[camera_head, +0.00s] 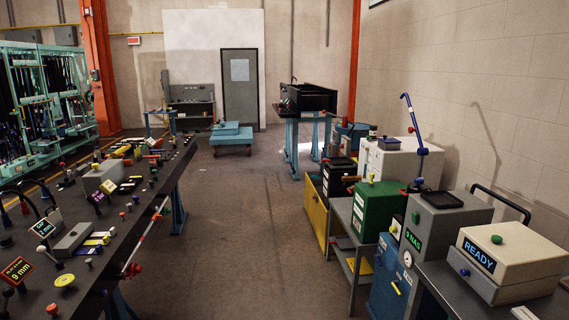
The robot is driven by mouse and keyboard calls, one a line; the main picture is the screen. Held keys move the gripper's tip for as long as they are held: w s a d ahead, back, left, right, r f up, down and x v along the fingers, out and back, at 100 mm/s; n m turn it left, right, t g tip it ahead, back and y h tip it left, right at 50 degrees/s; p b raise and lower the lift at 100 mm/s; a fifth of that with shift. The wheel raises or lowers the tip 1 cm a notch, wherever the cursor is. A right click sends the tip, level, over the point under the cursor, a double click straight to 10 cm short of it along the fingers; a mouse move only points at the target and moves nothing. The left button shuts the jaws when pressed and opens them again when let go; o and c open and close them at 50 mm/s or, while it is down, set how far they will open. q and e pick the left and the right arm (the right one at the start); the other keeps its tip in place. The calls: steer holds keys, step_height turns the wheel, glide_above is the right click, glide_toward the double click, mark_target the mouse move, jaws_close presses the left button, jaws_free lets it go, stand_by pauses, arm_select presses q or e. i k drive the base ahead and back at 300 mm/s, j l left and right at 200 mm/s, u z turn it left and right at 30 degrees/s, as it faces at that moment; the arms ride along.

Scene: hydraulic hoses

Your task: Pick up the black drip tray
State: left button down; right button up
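A small flat black tray (442,200) with a raised rim lies on top of a grey box-shaped machine (450,228) at the right. It looks like the drip tray and appears empty. The grey machine has a green display on its front and stands between a green machine (376,212) and a cream machine (512,262) whose display reads READY. Neither of my grippers is in view.
A long dark workbench (150,222) with many small fittings runs along the left. A low blue cart (232,138) stands far back, and a table with a black open box (312,98) stands back right. The middle floor (255,220) is clear.

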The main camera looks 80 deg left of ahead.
mark_target(337, 161)
steer(key=u, duration=2.35)
steer(key=i+j+u, duration=0.3)
steer(key=i, duration=0.75)
steer(key=i+u, duration=0.25)
steer(key=i, duration=2.45)
steer(key=i+z, duration=0.3)
steer(key=i, duration=0.15)
steer(key=i+j+z, duration=0.15)
steer(key=i+z, duration=0.15)
steer(key=i, duration=0.15)
steer(key=i+z, duration=0.25)
steer(key=z, duration=0.15)
steer(key=i+j+z, duration=0.1)
steer(key=z, duration=0.25)
steer(key=i+j+z, duration=0.2)
steer(key=i+z, duration=0.2)
steer(key=k, duration=0.05)
